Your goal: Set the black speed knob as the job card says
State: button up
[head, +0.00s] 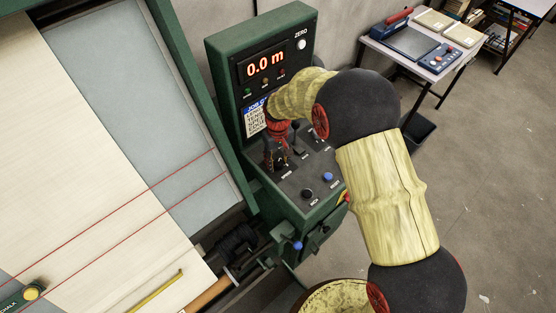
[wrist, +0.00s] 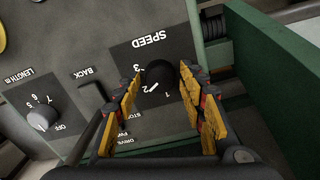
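The black speed knob (wrist: 160,76) sits on a dark plate marked SPEED, with the figures 1, 2 and 3 around it. A white mark shows near the 2; I cannot tell for sure where the knob points. My gripper (wrist: 163,82) is open, one yellow-padded finger on either side of the knob; I cannot tell whether they touch it. In the head view my gripper (head: 276,150) is over the panel and hides the knob. The job card (head: 254,119) has a blue header and is partly covered by my gripper; its lines are too small to read.
The display (head: 265,65) reads 0.0 m. A back switch (wrist: 92,96) and a length knob (wrist: 42,119) are beside the speed plate. A green wall (wrist: 275,65) rises close to my right finger. The cloth table (head: 90,170) lies at the left.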

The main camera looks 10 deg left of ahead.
aim_at(278, 162)
jog(key=shift+o, duration=0.7)
jog(key=shift+r, duration=0.1)
notch_tip(278, 162, up, 12)
dwell(0.5)
